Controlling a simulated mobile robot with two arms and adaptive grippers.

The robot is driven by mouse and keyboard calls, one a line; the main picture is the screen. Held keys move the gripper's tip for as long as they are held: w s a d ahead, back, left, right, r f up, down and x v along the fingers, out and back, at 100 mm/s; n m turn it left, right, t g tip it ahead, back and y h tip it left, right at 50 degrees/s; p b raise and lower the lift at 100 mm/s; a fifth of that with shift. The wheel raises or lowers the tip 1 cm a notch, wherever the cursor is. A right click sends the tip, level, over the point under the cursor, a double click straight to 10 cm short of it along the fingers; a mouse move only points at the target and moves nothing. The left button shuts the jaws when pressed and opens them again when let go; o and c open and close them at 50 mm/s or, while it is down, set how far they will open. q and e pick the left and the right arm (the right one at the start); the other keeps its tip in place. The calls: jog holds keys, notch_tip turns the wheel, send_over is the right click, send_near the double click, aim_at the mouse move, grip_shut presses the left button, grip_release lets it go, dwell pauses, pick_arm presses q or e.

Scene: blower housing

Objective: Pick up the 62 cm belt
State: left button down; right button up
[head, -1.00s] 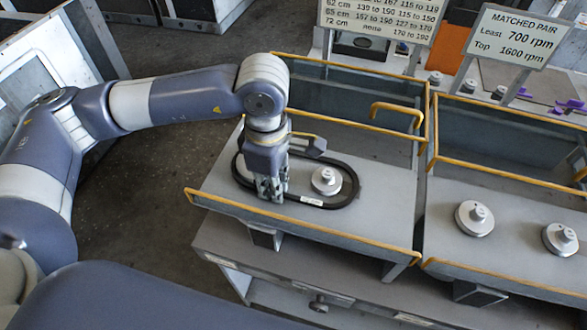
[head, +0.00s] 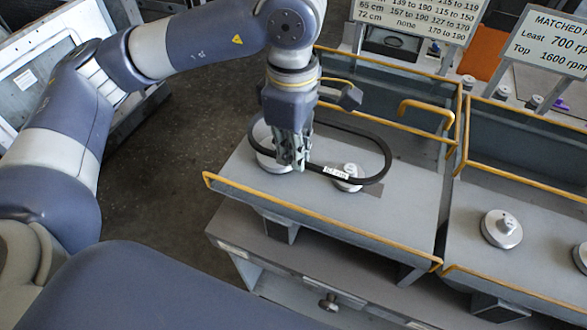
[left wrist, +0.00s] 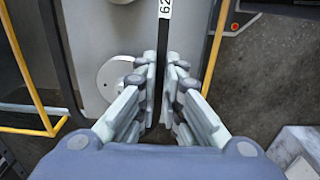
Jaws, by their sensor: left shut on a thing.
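The black belt (head: 387,155) is a long loop with a white label. In the left wrist view the label reads 62 and the belt strand (left wrist: 158,85) runs between my fingers. My left gripper (head: 297,165) is shut on the near strand, to the left of the label; it also shows in the left wrist view (left wrist: 164,75). The belt appears raised above the grey tray (head: 270,195), roughly level. The gripper hides part of the near strand. My right gripper is not in view.
Two pulleys stand on the tray, one behind the gripper (head: 265,160) and one under the label (head: 349,184). Yellow rails edge the tray (head: 320,222). A second tray to the right holds more pulleys (head: 501,229). Signs (head: 545,52) stand at the back.

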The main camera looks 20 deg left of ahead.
pick_arm(q)
notch_tip(320, 180, up, 8)
jog(key=p, duration=0.2)
dwell(0.4)
jog(key=shift+f, duration=0.15)
